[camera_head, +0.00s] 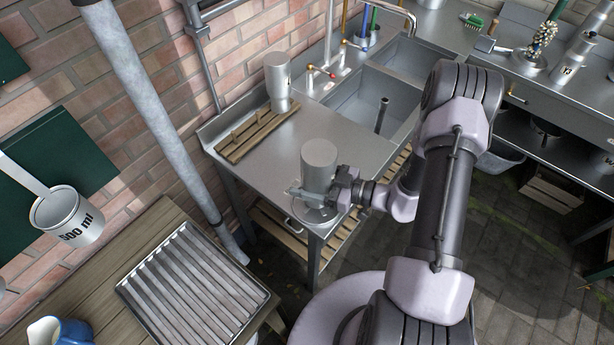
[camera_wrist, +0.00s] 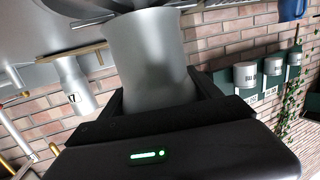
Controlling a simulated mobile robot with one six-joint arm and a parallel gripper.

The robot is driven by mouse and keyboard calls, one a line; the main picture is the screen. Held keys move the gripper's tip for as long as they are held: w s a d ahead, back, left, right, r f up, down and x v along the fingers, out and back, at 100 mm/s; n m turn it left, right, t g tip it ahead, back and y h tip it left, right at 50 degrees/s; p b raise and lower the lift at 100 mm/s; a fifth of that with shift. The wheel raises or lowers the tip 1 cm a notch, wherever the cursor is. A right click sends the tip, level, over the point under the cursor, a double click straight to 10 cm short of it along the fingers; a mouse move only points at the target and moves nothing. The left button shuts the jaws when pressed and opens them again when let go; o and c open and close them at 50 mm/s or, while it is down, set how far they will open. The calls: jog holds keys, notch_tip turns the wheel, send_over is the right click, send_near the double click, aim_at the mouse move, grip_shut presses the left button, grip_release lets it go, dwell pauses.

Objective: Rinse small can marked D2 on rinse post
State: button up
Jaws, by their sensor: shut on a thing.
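My gripper (camera_head: 338,190) is shut on a plain grey metal can (camera_head: 319,165), held by its side near the front edge of the steel sink counter (camera_head: 290,150). In the wrist view the can (camera_wrist: 148,58) fills the middle, between the dark jaws (camera_wrist: 160,95). No marking shows on the side of the can that I see, so I cannot tell whether it is D2. A thin upright post (camera_head: 382,115) stands in the front sink basin (camera_head: 365,100); I cannot tell for sure that it is the rinse post.
Another grey can (camera_head: 278,82) stands at the back of the counter by a wooden slatted rack (camera_head: 250,135). A ribbed metal tray (camera_head: 195,285) lies on a wooden table at lower left. A 500 ml measure (camera_head: 68,215) hangs at left.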

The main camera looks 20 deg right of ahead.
jog(key=shift+f+b, duration=0.3)
jog(key=shift+f, duration=0.35)
dwell(4.3)
notch_tip(320, 180, up, 7)
jog(key=p, duration=0.6)
jog(key=shift+p, duration=0.4)
dwell(0.5)
